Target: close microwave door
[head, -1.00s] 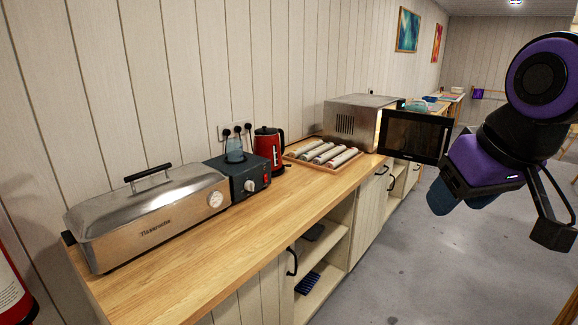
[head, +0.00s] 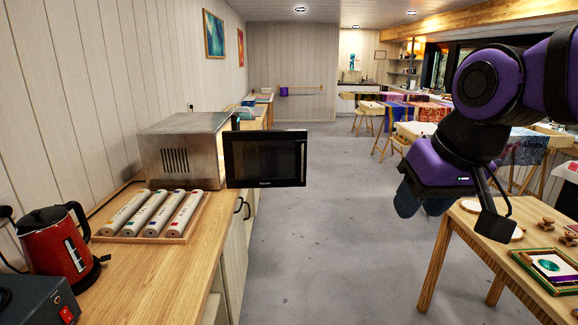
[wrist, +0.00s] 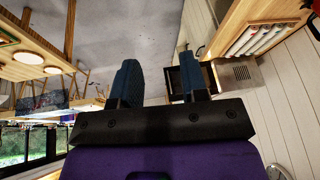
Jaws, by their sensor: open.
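The microwave (head: 181,150) is a silver metal box on the wooden counter at the left of the head view. Its black door (head: 265,158) stands open, swung out to the right over the counter's front edge and the aisle. The microwave also shows in the wrist view (wrist: 238,74), with the dark door partly behind a finger. My gripper (head: 424,204) hangs over the aisle, to the right of the door and apart from it.
A tray (head: 196,224) of several rolls and a red kettle (head: 58,250) stand on the counter (head: 178,275). A wooden table (head: 470,225) with frames stands at the right. The grey floor (head: 335,225) between is clear.

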